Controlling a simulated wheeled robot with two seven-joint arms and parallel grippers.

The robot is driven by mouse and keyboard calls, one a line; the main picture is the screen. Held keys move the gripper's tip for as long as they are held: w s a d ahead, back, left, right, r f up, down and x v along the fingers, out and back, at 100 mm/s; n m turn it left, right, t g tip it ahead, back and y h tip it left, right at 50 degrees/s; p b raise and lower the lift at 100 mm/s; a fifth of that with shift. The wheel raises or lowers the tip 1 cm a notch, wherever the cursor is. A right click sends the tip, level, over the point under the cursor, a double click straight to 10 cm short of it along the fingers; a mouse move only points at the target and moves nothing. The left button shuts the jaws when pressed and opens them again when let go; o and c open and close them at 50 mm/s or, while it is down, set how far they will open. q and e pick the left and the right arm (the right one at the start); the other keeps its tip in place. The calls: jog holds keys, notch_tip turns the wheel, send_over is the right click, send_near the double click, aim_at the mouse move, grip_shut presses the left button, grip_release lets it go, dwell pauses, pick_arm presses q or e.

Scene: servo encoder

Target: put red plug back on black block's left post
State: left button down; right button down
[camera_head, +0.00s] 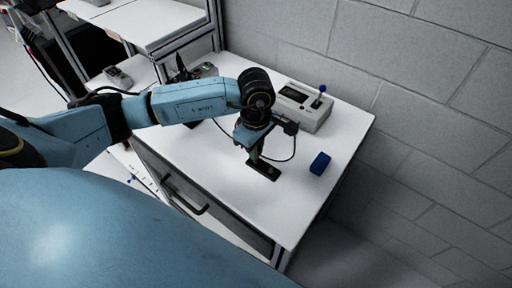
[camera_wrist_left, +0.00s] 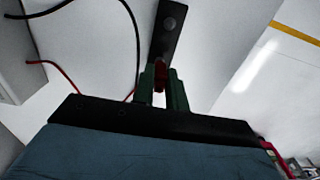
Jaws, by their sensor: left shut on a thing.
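The black block (camera_head: 264,171) lies flat on the white table, under my left gripper (camera_head: 254,157). In the left wrist view the black block (camera_wrist_left: 171,35) runs up from the fingertips, with a round grey spot (camera_wrist_left: 169,23) on its bare end. My left gripper (camera_wrist_left: 162,78) is shut on the red plug (camera_wrist_left: 159,77), of which a dark red part shows between the green fingers. The plug is at the near end of the block. The fingers hide its lower part, so I cannot tell whether it sits on a post. My right gripper is not in view.
A white device (camera_head: 305,110) with a blue-topped lever stands at the table's back. A blue block (camera_head: 320,163) lies to the right. A black cable (camera_head: 294,150) loops beside the gripper. In the left wrist view a red cable (camera_wrist_left: 68,74) lies at left. The table's front is clear.

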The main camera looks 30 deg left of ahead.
pick_arm(q)
jog(key=shift+f, duration=0.25)
jog(key=c, duration=1.3)
grip_release()
jog(key=shift+c, duration=0.2)
jog(key=shift+r, duration=0.1)
jog(key=shift+r+p, duration=1.85)
jog(key=shift+r, duration=1.65)
